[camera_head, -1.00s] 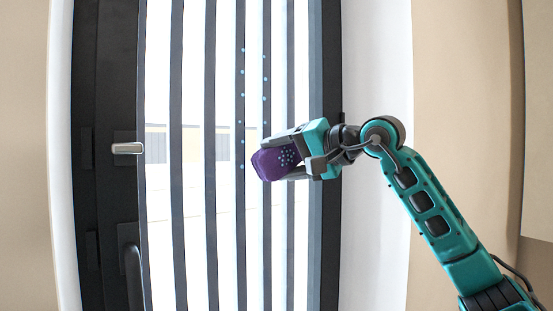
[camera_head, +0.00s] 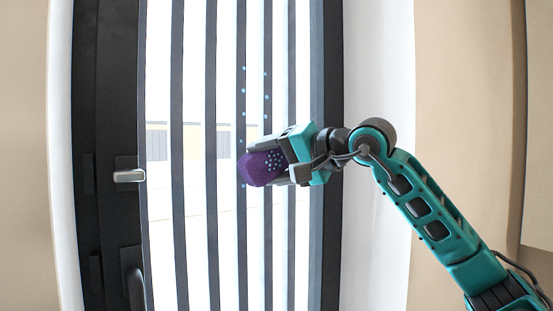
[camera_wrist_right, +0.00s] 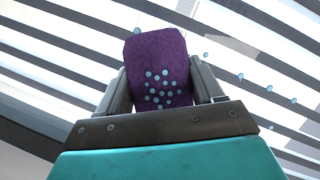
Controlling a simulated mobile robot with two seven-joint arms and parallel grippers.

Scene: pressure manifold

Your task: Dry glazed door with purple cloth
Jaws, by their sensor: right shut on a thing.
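The glazed door (camera_head: 227,255) fills the middle of the head view, with bright glass behind dark vertical bars. Two columns of light-blue drops (camera_head: 266,95) run down the glass above the cloth. The purple cloth (camera_head: 259,168) is a thick pad with several light-blue dots clustered on it. My right gripper (camera_head: 280,160) is shut on the cloth, which sticks out in front of the fingers over the lower end of the drops. In the right wrist view, the cloth (camera_wrist_right: 155,62) sits between the two fingers. I cannot tell whether it touches the glass. My left gripper is not in view.
A metal lever handle (camera_head: 129,175) is on the dark door frame at the left, with a dark curved handle (camera_head: 135,285) below it. White trim and a beige wall stand at the right. The glass left of the cloth is clear.

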